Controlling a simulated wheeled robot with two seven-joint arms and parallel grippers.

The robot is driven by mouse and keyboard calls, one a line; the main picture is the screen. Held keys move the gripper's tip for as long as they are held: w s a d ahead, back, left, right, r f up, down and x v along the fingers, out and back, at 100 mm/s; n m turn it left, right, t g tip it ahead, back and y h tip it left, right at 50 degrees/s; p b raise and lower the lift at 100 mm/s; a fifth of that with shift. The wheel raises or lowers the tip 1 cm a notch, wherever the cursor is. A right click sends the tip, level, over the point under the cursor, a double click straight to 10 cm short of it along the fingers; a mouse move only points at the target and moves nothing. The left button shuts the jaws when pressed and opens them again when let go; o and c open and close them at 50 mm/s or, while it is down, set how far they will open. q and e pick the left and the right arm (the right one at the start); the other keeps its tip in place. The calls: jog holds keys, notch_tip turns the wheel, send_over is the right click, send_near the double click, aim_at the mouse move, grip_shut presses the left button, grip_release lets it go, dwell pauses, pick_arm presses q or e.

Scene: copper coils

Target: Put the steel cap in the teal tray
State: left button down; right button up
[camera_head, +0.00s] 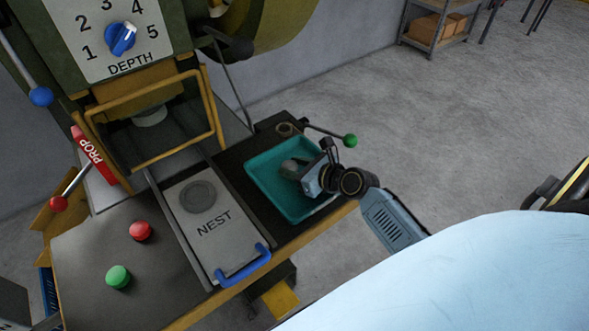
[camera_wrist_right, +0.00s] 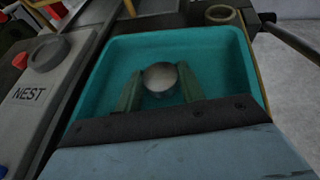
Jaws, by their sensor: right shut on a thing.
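The teal tray (camera_head: 262,176) lies on the dark bench top to the right of the nest plate; its rim also shows in the right wrist view (camera_wrist_right: 236,48). My right gripper (camera_head: 297,170) reaches over the tray from the right. In the right wrist view its two fingers (camera_wrist_right: 160,90) are on either side of a round, pale metal piece, the steel cap (camera_wrist_right: 160,77), and are shut on it. The cap is within the tray's outline; I cannot tell whether it touches the tray floor. My left gripper is not in view.
A grey plate marked NEST (camera_head: 214,227) with a blue handle (camera_head: 243,266) is left of the tray. A green-knobbed lever (camera_head: 349,141) sticks out behind the tray. A red button (camera_head: 140,231) and a green button (camera_head: 118,277) stand on the bench, below a yellow guard frame (camera_head: 160,157).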

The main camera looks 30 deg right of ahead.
aim_at(290, 166)
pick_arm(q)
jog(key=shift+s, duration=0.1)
pick_arm(e)
jog(key=shift+f, duration=0.15)
jog(key=o, duration=1)
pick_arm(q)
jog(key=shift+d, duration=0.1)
pick_arm(e)
jog(key=shift+o, duration=0.2)
